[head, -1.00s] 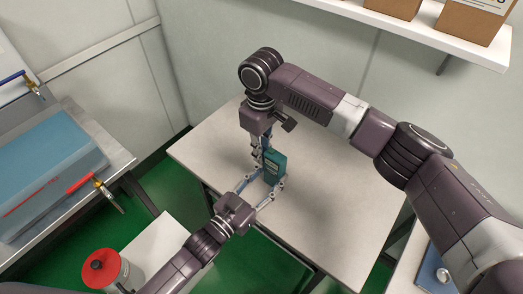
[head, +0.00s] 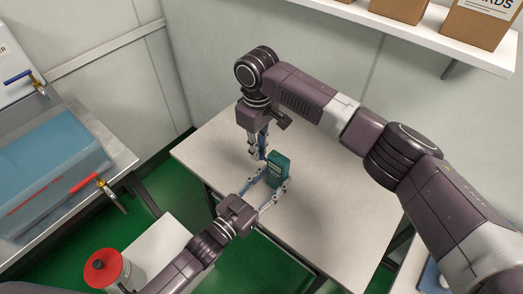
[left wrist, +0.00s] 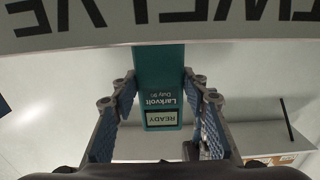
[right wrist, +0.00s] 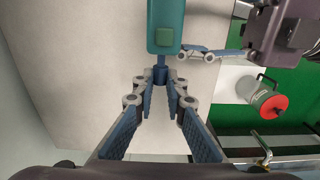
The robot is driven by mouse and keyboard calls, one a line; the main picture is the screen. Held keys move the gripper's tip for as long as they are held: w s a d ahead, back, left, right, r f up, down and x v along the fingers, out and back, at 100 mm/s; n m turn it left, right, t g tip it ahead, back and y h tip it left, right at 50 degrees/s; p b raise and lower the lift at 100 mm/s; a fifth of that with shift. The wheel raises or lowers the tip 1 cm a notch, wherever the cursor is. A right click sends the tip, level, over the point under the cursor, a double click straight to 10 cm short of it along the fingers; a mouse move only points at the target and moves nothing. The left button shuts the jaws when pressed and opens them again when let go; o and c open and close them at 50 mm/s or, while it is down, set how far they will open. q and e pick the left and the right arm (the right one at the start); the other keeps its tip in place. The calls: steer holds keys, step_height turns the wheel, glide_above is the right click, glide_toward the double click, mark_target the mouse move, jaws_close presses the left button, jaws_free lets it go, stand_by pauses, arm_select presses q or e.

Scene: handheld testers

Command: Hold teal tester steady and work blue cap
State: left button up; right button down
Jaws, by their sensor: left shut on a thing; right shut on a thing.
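The teal tester (head: 279,167) stands upright above the table. My left gripper (head: 275,179) is shut on its sides. In the left wrist view the tester (left wrist: 158,85) sits between the fingers, its small screen reading READY, upside down there. My right gripper (head: 260,153) is beside the tester, to its upper left in the head view. In the right wrist view its fingers close around the blue cap (right wrist: 160,75). The cap lines up with the end of the tester (right wrist: 166,15). I cannot tell whether cap and tester touch.
The white table (head: 340,205) is otherwise clear. A red-lidded container (head: 103,266) stands on a surface at lower left. A blue tank (head: 50,170) with taps is at left. A shelf with boxes (head: 400,10) is at upper right.

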steer(key=shift+w+a, duration=0.85)
steer(key=shift+a, duration=0.25)
arm_select(q)
steer(key=o, duration=1.2)
steer(key=shift+s+a, duration=0.1)
steer(key=v, duration=1.1)
steer(key=shift+s+a, duration=0.25)
steer(key=shift+s, duration=0.05)
